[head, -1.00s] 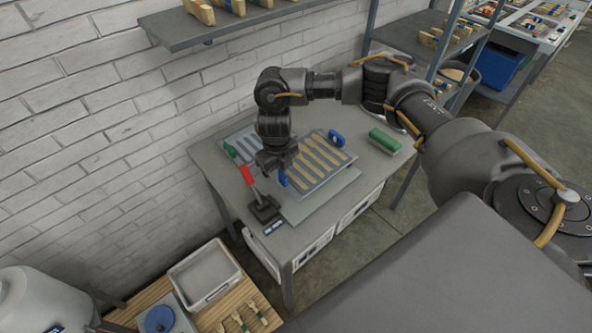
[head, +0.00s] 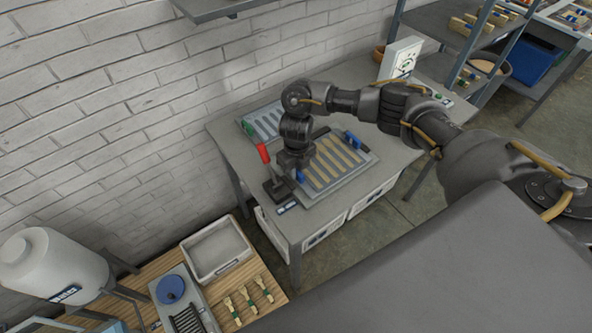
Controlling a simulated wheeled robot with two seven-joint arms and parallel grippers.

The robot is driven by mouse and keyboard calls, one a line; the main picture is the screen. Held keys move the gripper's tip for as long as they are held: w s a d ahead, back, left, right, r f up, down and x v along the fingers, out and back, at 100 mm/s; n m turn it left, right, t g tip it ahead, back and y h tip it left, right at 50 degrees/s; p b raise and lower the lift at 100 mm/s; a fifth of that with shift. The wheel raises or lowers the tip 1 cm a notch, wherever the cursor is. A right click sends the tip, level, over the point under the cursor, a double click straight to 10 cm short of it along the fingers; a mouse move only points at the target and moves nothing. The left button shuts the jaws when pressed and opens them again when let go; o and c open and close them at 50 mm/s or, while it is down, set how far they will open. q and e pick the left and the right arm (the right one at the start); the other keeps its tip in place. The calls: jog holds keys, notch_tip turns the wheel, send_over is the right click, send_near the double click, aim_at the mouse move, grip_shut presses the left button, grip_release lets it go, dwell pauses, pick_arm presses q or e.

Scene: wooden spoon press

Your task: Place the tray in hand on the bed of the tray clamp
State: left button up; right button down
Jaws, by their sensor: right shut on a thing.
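The tray (head: 340,163), grey with several pale wooden strips and blue handles, is over the grey bed of the tray clamp (head: 313,204). Only a narrow margin of the bed shows along the tray's front edge. I cannot tell whether the tray touches the bed. My right gripper (head: 298,171) is shut on the tray at its left blue handle, with the fingertips partly hidden. The clamp's red lever (head: 263,153) stands up just left of the gripper, on a dark base. My left gripper is not in view.
A second grey tray (head: 264,117) with a green handle lies behind, near the wall. A white device (head: 400,60) stands at the table's back right. A wooden bench with a bin (head: 216,250) is at the lower left. The table (head: 385,183) is clear right of the clamp.

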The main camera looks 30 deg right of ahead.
jog(key=shift+f, duration=0.2)
jog(key=c, duration=1.4)
grip_release()
jog(key=shift+o, duration=0.2)
jog(key=shift+r, duration=0.1)
jog(key=shift+r, duration=0.15)
notch_tip(320, 180, up, 12)
jog(key=shift+p, duration=0.4)
jog(key=shift+a, duration=0.1)
